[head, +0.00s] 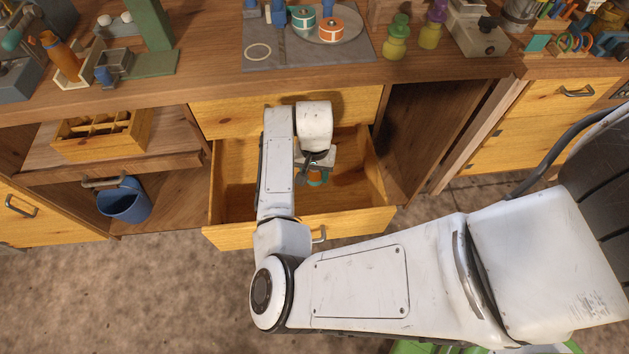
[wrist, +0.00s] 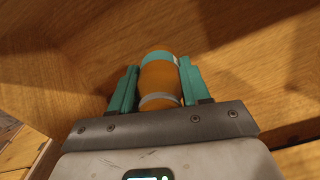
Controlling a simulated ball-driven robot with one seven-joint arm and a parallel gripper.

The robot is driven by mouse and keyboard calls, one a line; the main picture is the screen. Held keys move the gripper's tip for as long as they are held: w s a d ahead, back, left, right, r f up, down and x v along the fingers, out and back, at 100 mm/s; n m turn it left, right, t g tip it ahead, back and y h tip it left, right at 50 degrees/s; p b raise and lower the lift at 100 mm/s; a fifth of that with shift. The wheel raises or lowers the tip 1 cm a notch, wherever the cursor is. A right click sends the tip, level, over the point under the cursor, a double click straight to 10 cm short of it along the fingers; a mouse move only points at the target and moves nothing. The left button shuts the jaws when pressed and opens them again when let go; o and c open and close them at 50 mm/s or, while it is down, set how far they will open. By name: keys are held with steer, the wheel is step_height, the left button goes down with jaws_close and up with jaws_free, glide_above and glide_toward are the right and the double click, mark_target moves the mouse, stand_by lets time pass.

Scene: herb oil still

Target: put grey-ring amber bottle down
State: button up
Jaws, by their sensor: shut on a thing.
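The amber bottle (wrist: 158,80) is between the two teal fingers of my gripper (wrist: 158,85) in the wrist view. It has a light grey ring around it and a teal end. My gripper is shut on it. In the head view my gripper (head: 316,170) reaches down into an open wooden drawer (head: 235,190), and only a bit of the bottle and fingers shows below the wrist. The drawer's wooden surface lies behind the bottle in the wrist view. I cannot tell whether the bottle touches the drawer floor.
The drawer's front panel (head: 365,222) stands out from the bench. Above is a worktop (head: 210,85) with a grey mat (head: 370,58), a yellow-green jar (head: 396,42) and a purple-topped jar (head: 431,30). A blue bucket (head: 124,203) and a divided wooden box (head: 100,140) stand on the left.

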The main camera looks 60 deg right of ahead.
mark_target(315, 182)
steer(key=shift+f+b, duration=0.35)
steer(key=shift+f, duration=1.85)
steer(key=shift+f, duration=0.2)
steer(key=o, duration=1.2)
step_height(315, 182, up, 12)
steer(key=shift+r+p, duration=0.2)
steer(key=shift+p, duration=0.65)
steer(key=shift+d, duration=0.15)
